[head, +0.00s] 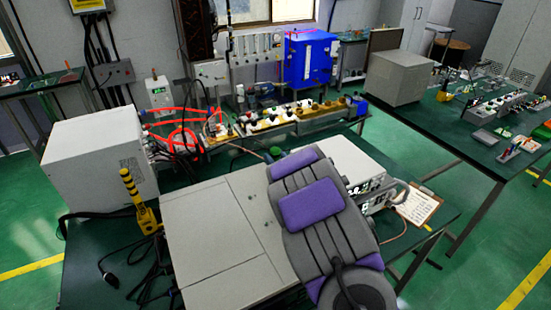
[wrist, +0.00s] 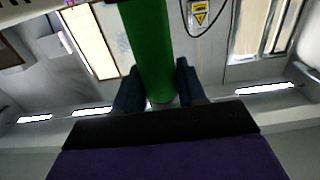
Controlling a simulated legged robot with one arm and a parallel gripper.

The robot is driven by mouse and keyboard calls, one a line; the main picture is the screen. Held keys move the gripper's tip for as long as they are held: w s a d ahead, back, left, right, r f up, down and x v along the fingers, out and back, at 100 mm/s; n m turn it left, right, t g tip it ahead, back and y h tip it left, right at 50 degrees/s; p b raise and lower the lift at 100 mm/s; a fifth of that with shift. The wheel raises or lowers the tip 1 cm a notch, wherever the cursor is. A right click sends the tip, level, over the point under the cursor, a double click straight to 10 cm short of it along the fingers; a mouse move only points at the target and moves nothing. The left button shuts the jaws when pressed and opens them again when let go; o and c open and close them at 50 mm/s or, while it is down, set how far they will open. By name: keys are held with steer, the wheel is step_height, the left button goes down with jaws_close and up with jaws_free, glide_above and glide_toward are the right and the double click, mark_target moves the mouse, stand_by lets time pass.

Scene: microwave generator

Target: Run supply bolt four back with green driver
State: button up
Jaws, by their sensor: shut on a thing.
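My gripper (wrist: 158,82) is shut on the green driver (wrist: 149,42) in the wrist view, with a dark finger on each side of its thick green handle. The driver's tip is not visible there. In the head view my purple and grey arm hides the gripper; a small green patch (head: 273,153) shows by its far end, perhaps the driver. A wide pale grey casing (head: 215,220) lies under and left of my arm, with small dark spots on top. A white instrument box (head: 350,163) stands behind my arm. I cannot tell which bolt is number four.
A white box (head: 98,165) and a yellow stack light (head: 138,200) stand at left, with loose black cables below. Red cables (head: 180,135) and a blue cabinet (head: 308,58) are behind. A clipboard (head: 418,206) lies at right. Green floor is open between the tables.

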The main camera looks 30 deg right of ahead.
steer(key=shift+s+f, duration=0.1)
steer(key=shift+f, duration=0.4)
stand_by(0.8)
steer(key=shift+r, duration=0.1)
stand_by(1.0)
steer(key=shift+r+p, duration=0.6)
steer(key=shift+p, duration=0.1)
steer(key=shift+r+p, duration=2.35)
steer(key=shift+r, duration=1.8)
